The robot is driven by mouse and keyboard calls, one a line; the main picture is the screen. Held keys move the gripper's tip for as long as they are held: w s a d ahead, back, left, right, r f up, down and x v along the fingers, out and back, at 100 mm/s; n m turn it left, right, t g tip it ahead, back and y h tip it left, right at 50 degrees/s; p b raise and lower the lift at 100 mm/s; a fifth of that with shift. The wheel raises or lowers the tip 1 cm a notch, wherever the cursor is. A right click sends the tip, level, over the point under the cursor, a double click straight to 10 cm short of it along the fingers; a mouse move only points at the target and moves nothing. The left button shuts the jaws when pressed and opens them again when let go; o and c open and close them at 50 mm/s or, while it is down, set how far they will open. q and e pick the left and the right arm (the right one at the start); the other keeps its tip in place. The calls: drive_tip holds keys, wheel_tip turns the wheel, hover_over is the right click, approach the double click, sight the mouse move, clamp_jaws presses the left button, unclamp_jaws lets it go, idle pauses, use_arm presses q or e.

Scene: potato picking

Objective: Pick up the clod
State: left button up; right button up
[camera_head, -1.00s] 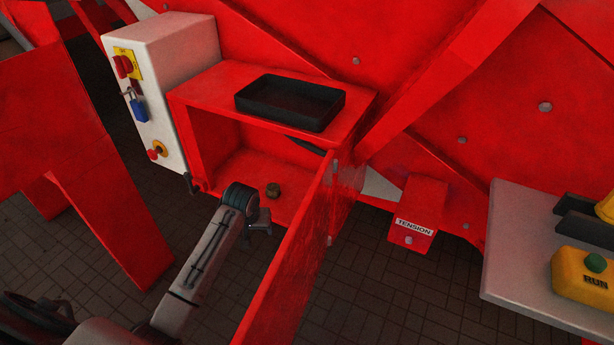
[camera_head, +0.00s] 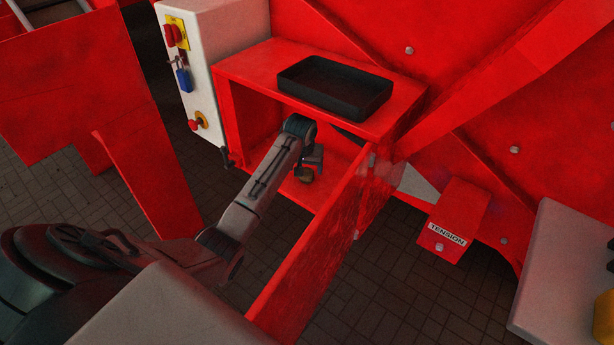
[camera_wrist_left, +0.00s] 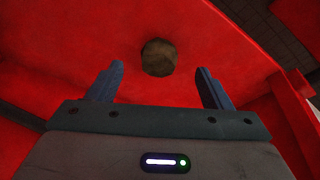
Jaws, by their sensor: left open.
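The clod (camera_head: 304,174) is a small brown lump on the floor of the open red box (camera_head: 232,118), partly hidden by my left gripper in the head view. In the left wrist view the clod (camera_wrist_left: 159,57) lies on the red floor, just beyond the fingertips and roughly midway between them. My left gripper (camera_head: 308,166) reaches into the box from the left. Its two dark fingers (camera_wrist_left: 160,76) are apart, with nothing between them. My right gripper is out of view.
A black tray (camera_head: 337,111) sits on top of the red box. The open red door (camera_head: 318,250) stands right of my left arm. A white control box (camera_head: 213,60) with a blue padlock is at left. A red TENSION box (camera_head: 452,222) and a grey table (camera_head: 570,262) are at right.

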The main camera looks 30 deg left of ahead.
sight(306, 173)
use_arm(q)
drive_tip(key=shift+w+a, duration=0.15)
drive_tip(key=shift+w, duration=0.25)
drive_tip(key=x, duration=0.5)
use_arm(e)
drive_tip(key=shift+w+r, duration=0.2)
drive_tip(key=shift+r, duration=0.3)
use_arm(q)
drive_tip(key=c, duration=1.1)
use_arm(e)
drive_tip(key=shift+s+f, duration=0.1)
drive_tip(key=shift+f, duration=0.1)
use_arm(q)
drive_tip(key=shift+r, duration=0.1)
